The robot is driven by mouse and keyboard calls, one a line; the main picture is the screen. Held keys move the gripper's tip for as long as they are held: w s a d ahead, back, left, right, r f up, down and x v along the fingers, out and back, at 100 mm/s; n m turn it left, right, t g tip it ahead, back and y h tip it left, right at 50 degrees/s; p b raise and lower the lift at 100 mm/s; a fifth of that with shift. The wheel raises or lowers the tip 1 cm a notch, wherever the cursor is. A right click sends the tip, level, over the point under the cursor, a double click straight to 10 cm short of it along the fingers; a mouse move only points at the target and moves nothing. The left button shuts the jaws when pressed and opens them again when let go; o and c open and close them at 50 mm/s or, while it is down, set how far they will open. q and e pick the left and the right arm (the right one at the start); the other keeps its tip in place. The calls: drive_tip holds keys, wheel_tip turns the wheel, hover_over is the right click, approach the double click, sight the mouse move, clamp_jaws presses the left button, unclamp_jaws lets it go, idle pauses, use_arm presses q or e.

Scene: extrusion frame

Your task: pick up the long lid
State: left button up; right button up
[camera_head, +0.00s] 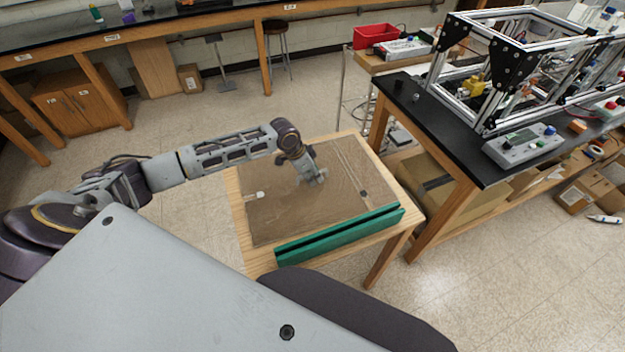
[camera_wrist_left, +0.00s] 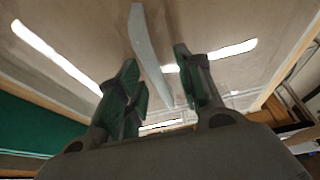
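My left gripper (camera_head: 314,180) is over the middle of the brown mat, pointing down. In the left wrist view its two green-padded fingers (camera_wrist_left: 158,82) stand apart with a gap between them. A pale grey long strip (camera_wrist_left: 150,55), perhaps the long lid, shows in that gap and runs away from the gripper. I cannot tell whether the fingers touch it. In the head view, a thin pale line (camera_head: 350,165) lies on the mat right of the gripper; I cannot tell if it is the same thing. My right gripper is not in view.
The brown mat (camera_head: 270,220) covers a small wooden table. A long green block (camera_head: 340,233) lies along its front edge. A black-topped bench (camera_head: 465,150) with an extrusion frame (camera_head: 505,45) and a grey control box (camera_head: 522,147) stands to the right. Open floor lies left of the table.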

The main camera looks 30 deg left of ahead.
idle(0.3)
use_arm(q)
clamp_jaws()
idle(0.3)
drive_tip(key=shift+w+r, duration=0.1)
